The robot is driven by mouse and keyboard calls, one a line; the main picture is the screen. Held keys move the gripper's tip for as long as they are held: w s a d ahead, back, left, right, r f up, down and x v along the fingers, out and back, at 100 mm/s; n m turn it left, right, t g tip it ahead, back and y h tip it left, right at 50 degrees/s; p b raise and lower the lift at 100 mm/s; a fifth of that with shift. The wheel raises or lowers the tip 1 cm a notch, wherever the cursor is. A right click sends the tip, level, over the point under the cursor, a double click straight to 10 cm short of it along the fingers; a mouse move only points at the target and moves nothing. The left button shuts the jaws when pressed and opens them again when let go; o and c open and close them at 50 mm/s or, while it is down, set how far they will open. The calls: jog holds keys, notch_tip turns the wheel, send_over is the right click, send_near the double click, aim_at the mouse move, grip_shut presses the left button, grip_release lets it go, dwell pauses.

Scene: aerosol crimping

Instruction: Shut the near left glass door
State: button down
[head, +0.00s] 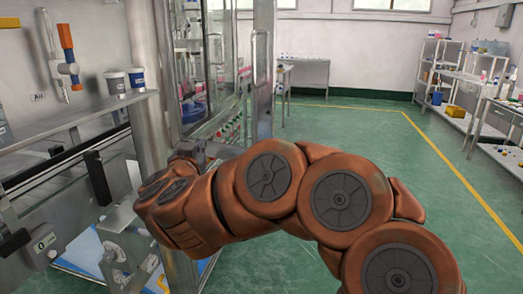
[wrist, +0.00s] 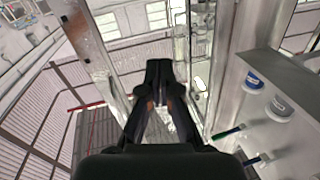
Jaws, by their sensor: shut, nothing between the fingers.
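The glass door (head: 263,75), with a metal frame, stands open in the head view, jutting out to the right of the machine's thick metal post (head: 150,75). In the wrist view a tall metal-framed panel that looks like this door (wrist: 98,62) is left of my gripper, and the machine post (wrist: 232,65) is on the right. My gripper (wrist: 158,68) is shut and empty, pointing into the space between them. Whether it touches the door frame cannot be told. In the head view my wrist mostly hides the gripper, close to the door's lower part.
A blue-labelled tub (head: 136,78) and another tub (head: 115,84) stand on the machine's ledge (head: 85,112) at the left. A table (head: 305,62) stands at the back. Shelves (head: 470,80) line the right wall. The green floor (head: 350,130) between is clear.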

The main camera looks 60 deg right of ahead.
aim_at(265, 137)
jog(key=s+d+f+m+g+h+b, duration=0.1)
jog(key=s+d+f+m+g+h, duration=0.2)
jog(key=s+d+g, duration=0.4)
jog(key=shift+t, duration=0.3)
jog(key=d, duration=0.7)
jog(key=w+d, duration=0.1)
jog(key=d, duration=0.2)
jog(key=shift+d+f+b, duration=0.3)
jog(key=shift+d+b, duration=0.1)
jog(key=shift+w+d+y, duration=0.25)
jog(key=shift+d+y, duration=0.05)
jog(key=shift+d, duration=0.45)
jog(key=shift+d, duration=0.1)
